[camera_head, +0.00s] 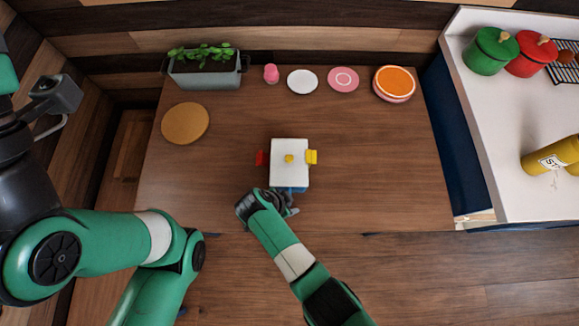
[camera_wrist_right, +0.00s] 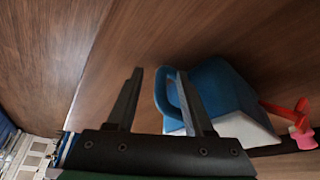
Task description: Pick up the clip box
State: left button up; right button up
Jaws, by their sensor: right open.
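The clip box has a white lid (camera_head: 289,173) with a yellow knob, a red clip on its left and a yellow clip on its right, and stands near the middle of the wooden table. Its blue body (camera_wrist_right: 222,88) and a blue handle loop show in the right wrist view. My right gripper (camera_head: 272,202) is at the box's near side; in the right wrist view its fingers (camera_wrist_right: 160,72) are apart, the right one overlapping the handle. I cannot tell whether they touch. A grey part of my left arm, likely its gripper (camera_head: 52,100), is at the far left; its jaws are unclear.
A planter (camera_head: 204,76), pink jar (camera_head: 271,74), white plate (camera_head: 302,81), pink plate (camera_head: 343,79) and orange-topped dish (camera_head: 394,84) line the table's back. A round tan board (camera_head: 185,124) lies left. A white counter (camera_head: 500,130) bounds the right. The table right of the box is clear.

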grip_shut()
jog(key=shift+r, duration=0.15)
dwell(0.4)
